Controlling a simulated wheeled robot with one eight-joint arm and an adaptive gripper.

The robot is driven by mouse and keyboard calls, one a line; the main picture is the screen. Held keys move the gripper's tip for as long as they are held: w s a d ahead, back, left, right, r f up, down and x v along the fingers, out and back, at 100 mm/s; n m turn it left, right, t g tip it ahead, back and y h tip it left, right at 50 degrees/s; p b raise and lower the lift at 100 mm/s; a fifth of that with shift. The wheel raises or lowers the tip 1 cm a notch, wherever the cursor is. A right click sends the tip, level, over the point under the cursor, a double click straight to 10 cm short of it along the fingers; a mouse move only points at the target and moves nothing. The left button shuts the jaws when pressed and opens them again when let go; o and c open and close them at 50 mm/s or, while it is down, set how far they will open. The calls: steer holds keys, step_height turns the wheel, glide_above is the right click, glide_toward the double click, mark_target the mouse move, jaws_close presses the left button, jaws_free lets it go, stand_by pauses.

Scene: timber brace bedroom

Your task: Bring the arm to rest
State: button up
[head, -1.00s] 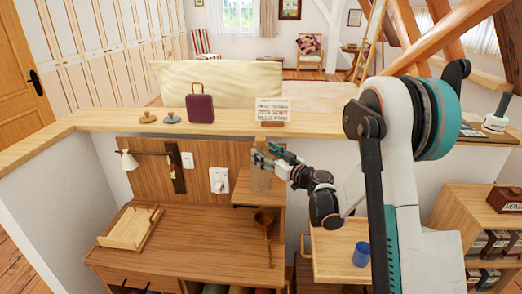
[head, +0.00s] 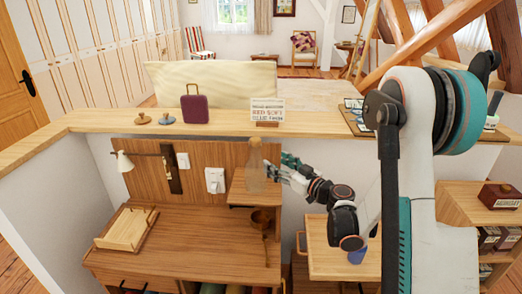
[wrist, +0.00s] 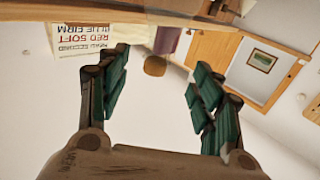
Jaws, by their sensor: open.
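My gripper (head: 284,168) is open and empty in the head view, at the right of a clear glass bottle with a brown stopper (head: 255,168). A small gap shows between the fingertips and the bottle, which stands upright on the small raised wooden shelf (head: 250,200). In the wrist view my gripper (wrist: 160,75) has its two dark green fingers wide apart. A round brown thing (wrist: 155,66), probably the bottle's stopper, shows between them. My arm reaches down from the right, with its elbow high.
A wooden ledge (head: 340,124) runs behind, bearing a sign (head: 267,109), a purple case (head: 195,109) and small knobs. A wooden ladle (head: 263,220) hangs or stands by the shelf. A blue cup (head: 357,256) is partly hidden by my arm. The desk top (head: 190,245) is mostly clear.

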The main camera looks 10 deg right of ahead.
steer(key=s+a+r+m+g+h, duration=0.1)
steer(key=s+a+r+g, duration=0.25)
steer(key=s, duration=0.25)
steer(key=s+a+r+g+h, duration=0.1)
steer(key=s+a+r+g, duration=0.1)
steer(key=s+a, duration=0.35)
steer(key=s+d+m+g+h, duration=0.1)
steer(key=s+m+h, duration=0.1)
steer(key=s, duration=1)
steer(key=s+d+m+g+h, duration=0.2)
steer(key=s+h, duration=0.2)
steer(key=s, duration=0.8)
steer(key=shift+d, duration=0.3)
steer(key=shift+f, duration=0.1)
